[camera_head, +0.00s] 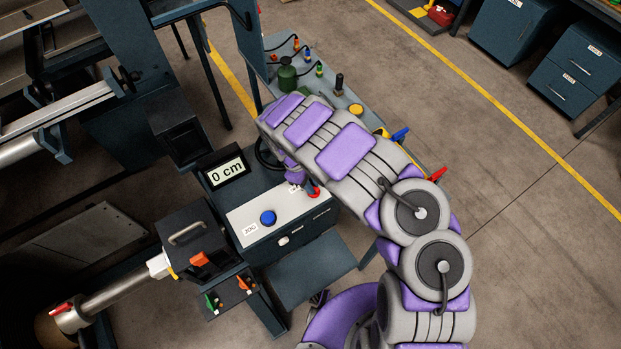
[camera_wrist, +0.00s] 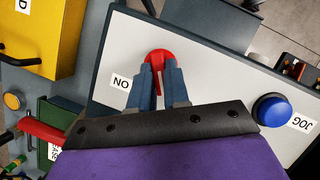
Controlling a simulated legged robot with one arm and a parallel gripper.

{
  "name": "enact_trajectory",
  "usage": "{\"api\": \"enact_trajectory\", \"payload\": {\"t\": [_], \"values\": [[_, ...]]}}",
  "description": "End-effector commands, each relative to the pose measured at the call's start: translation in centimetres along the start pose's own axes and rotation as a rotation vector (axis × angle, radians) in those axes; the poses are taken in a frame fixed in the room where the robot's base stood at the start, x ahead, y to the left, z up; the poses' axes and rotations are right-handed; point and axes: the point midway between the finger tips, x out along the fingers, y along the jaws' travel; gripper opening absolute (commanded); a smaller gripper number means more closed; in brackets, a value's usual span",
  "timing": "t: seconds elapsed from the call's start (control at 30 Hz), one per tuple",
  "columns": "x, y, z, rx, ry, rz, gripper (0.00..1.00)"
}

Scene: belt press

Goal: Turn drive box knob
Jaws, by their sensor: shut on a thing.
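The red drive box knob (camera_wrist: 158,57) sits on the white panel (camera_wrist: 215,88), beside a label reading ON. In the wrist view my gripper (camera_wrist: 166,72) reaches down to it, with its two blue-grey fingers shut on the knob's grip. The fingers hide part of the knob. In the head view the red knob (camera_head: 314,193) shows only partly, beside my purple gripper (camera_head: 300,184) at the panel's upper right. A blue JOG button (camera_wrist: 272,109) stands on the same panel; it also shows in the head view (camera_head: 268,217).
A black handwheel (camera_head: 266,153) is close to my arm. A grey bench (camera_head: 345,105) with small parts lies beyond it. In the wrist view a yellow box (camera_wrist: 45,35) is at upper left.

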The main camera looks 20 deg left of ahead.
Motion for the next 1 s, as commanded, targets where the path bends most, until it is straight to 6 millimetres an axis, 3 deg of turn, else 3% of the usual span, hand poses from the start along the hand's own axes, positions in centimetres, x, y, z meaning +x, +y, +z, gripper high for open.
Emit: {"api": "enact_trajectory", "payload": {"t": [0.4,1.0], "values": [[0.19,-0.39,0.19,-0.207,-0.003,0.081,0.0],[0.36,-0.34,0.17,-0.247,-0.001,0.099,0.0]]}}
